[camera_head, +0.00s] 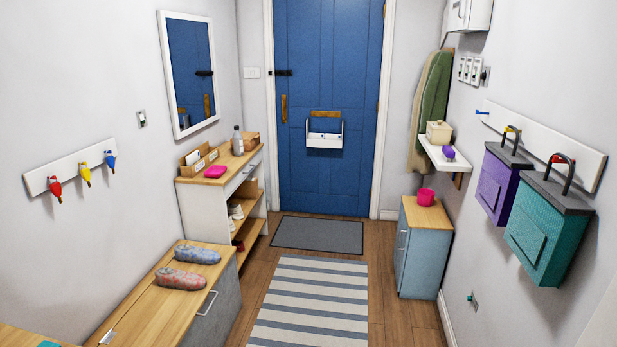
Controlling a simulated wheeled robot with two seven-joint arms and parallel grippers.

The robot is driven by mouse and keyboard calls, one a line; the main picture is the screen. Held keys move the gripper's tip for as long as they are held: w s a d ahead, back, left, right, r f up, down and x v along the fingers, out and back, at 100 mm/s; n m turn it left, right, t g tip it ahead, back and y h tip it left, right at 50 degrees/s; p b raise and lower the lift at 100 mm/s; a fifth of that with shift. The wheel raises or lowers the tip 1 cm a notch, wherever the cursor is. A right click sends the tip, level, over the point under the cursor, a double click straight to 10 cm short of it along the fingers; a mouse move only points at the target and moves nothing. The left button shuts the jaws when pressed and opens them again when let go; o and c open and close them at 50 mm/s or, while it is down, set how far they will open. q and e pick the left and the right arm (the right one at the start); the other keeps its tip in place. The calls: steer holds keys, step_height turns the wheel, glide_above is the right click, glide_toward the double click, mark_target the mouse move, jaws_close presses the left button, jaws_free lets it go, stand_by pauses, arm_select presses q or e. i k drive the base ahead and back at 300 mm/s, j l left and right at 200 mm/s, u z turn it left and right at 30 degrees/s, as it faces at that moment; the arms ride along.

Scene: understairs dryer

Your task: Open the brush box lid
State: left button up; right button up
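No box in view is clearly marked as the brush box. A small cream box (439,132) with a lid on top sits on the white wall shelf (427,150) at the right; its lid looks shut. A small wooden box (251,141) stands at the back of the shoe cabinet on the left, too small to tell whether it has a lid. A wooden organiser (198,158) with upright compartments stands nearer on the same cabinet. Neither of my grippers shows in the head view.
A storage bench (150,285) with two slippers on top stands at left. The shoe cabinet (205,181) stands beyond it. A low blue cabinet (425,262) holds a pink cup at right. The striped rug (310,303) and floor towards the blue door (328,70) are clear.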

mark_target(247, 136)
steer(key=i, duration=3.75)
